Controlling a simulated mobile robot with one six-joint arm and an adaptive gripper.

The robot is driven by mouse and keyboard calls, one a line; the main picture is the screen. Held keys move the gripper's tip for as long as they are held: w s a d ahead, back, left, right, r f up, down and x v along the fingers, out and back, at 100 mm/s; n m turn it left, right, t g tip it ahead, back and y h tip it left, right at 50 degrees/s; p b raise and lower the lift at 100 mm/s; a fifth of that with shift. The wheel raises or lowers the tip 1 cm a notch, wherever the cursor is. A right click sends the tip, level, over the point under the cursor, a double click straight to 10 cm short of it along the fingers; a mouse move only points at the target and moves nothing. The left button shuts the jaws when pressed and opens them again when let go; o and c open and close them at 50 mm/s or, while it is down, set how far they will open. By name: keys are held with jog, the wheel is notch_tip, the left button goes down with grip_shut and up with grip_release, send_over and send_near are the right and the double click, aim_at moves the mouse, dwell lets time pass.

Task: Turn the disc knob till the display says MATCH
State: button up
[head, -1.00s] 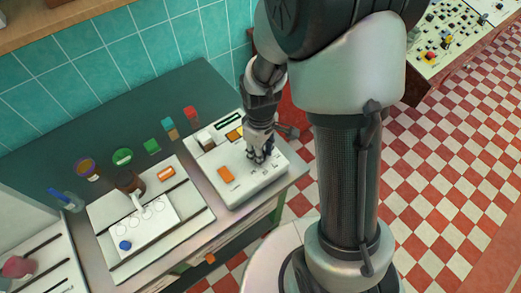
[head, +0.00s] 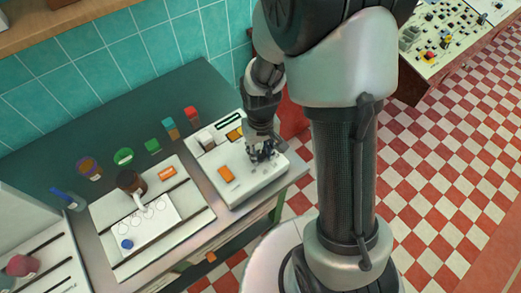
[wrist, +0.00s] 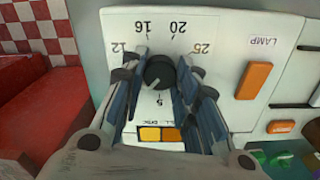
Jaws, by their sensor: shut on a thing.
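The dark round disc knob (wrist: 160,72) sits on the white top of the instrument, inside a printed scale with 9, 12, 16, 20 and 25. My gripper (wrist: 160,75) is shut on the knob, with a finger on either side of it. In the head view, my gripper (head: 262,152) reaches down onto the white instrument (head: 245,190) and hides the knob. A dark display strip (head: 229,119) lies at the instrument's back edge; I cannot read any word on it. Two orange-yellow windows (wrist: 160,134) show below the knob in the wrist view.
An orange block (wrist: 254,80) beside the LAMP label stands right of the knob. Several coloured items line the dark counter behind. Red checked floor lies right.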

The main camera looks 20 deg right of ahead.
aim_at(261, 154)
dwell(0.3)
jog(key=o, duration=1.1)
notch_tip(261, 154, up, 12)
dwell(0.4)
